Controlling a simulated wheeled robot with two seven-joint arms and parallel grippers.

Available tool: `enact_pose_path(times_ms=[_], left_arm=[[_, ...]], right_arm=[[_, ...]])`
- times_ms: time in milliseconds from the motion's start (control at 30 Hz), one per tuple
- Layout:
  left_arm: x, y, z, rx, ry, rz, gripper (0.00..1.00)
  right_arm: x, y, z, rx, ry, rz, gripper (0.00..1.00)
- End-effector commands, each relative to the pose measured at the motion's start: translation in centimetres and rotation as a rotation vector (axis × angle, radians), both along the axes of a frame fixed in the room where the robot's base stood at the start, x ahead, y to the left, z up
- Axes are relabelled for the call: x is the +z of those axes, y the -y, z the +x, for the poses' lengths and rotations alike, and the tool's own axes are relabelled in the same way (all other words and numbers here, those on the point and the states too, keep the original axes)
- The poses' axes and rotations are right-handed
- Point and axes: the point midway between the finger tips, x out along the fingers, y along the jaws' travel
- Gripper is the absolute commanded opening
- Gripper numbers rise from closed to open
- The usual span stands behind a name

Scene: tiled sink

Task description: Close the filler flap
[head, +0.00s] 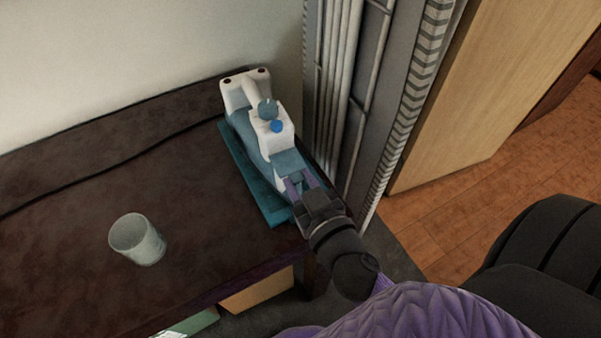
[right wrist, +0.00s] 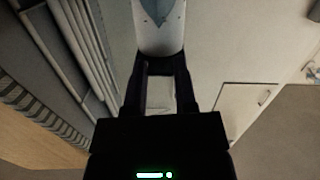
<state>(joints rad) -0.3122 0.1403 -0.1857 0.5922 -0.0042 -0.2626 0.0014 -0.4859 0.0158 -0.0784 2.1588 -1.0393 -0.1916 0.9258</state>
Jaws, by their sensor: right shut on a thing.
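A white and blue-grey steam iron (head: 262,128) lies on a teal base (head: 240,172) at the table's right edge. A blue-grey piece at its near end, which looks like the filler flap (head: 289,163), lies just beyond my right gripper (head: 299,183). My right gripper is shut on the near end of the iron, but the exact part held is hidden. In the right wrist view the iron's white and blue end (right wrist: 160,28) lies past the fingertips (right wrist: 161,72). Whether the flap is raised or closed is not clear. My left gripper is not in view.
A whitish cup (head: 138,240) stands on the dark brown table (head: 90,200). A grey radiator-like panel with pipes (head: 342,90) stands close on the right of the iron. The table's left part is clear.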

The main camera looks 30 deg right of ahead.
Motion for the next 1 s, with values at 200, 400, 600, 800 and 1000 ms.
enact_pose_path(times_ms=[200,400,600,800,1000], left_arm=[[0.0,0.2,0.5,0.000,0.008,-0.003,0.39],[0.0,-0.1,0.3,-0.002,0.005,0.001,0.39],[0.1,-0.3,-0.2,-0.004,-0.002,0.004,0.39],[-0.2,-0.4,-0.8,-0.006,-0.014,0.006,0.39],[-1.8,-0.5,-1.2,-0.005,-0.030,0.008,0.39]], right_arm=[[0.2,0.0,0.1,0.003,0.006,0.000,0.00],[0.2,0.0,0.1,0.002,0.004,0.000,0.64],[0.1,0.0,0.0,0.001,0.002,0.000,0.71],[-0.1,-0.1,-0.8,0.002,-0.001,0.003,0.71],[0.0,-0.4,-4.5,-0.002,-0.006,0.004,0.71]])
